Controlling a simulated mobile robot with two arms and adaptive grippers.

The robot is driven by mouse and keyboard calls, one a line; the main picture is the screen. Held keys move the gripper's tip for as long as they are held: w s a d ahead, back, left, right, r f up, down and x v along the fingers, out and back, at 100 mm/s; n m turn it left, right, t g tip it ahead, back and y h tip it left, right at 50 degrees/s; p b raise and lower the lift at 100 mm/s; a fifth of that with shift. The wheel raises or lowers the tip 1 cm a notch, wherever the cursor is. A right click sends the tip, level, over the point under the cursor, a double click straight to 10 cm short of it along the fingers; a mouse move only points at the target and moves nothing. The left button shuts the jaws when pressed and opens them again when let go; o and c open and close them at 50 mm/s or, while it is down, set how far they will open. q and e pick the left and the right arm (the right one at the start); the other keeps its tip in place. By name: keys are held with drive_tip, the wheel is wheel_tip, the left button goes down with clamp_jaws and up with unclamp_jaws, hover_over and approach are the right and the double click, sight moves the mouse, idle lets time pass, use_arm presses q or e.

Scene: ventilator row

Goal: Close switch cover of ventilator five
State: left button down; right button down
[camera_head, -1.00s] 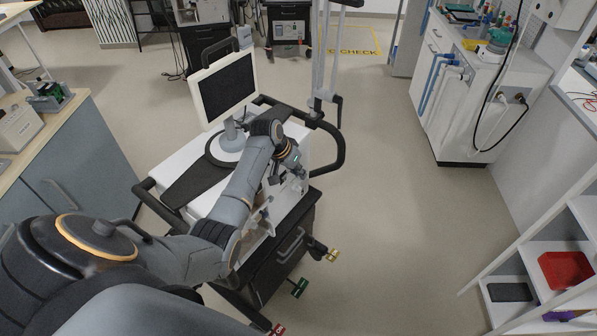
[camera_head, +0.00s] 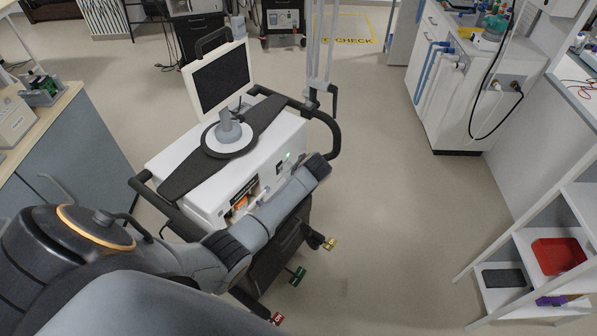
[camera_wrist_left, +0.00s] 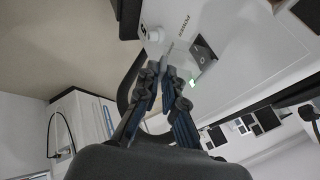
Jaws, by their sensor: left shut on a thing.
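The ventilator (camera_head: 272,142) is a white box on a dark cart, with a raised screen (camera_head: 221,80) and a round grey mount on top. My left arm lies across its front side in the head view and hides the left gripper there. In the left wrist view, the left gripper (camera_wrist_left: 166,70) is shut at the panel, its dark fingers close together on a thin, pale, partly see-through piece that looks like the switch cover (camera_wrist_left: 169,50). Beside it are a dark rocker switch (camera_wrist_left: 204,52), a POWER label and a lit green lamp (camera_wrist_left: 192,83). The right gripper is out of view.
A black handle rail (camera_head: 328,135) curves around the ventilator's right end. Coloured pedals (camera_head: 298,276) stick out at the cart's foot. A grey cabinet (camera_head: 75,165) stands left, and shelves with a red tray (camera_head: 558,256) stand right. The floor between is clear.

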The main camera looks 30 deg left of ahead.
use_arm(q)
drive_tip(key=a+f+m+t+y+b, duration=0.2)
drive_tip(key=f+y+b, duration=0.4)
drive_tip(key=y+b, duration=0.5)
drive_tip(key=shift+a+f+m+t+b, duration=0.25)
drive_tip(key=shift+a+m+b, duration=0.35)
drive_tip(key=shift+b, duration=4.2)
drive_tip(key=shift+r, duration=0.1)
drive_tip(key=c, duration=1.5)
unclamp_jaws()
drive_tip(key=shift+a, duration=0.1)
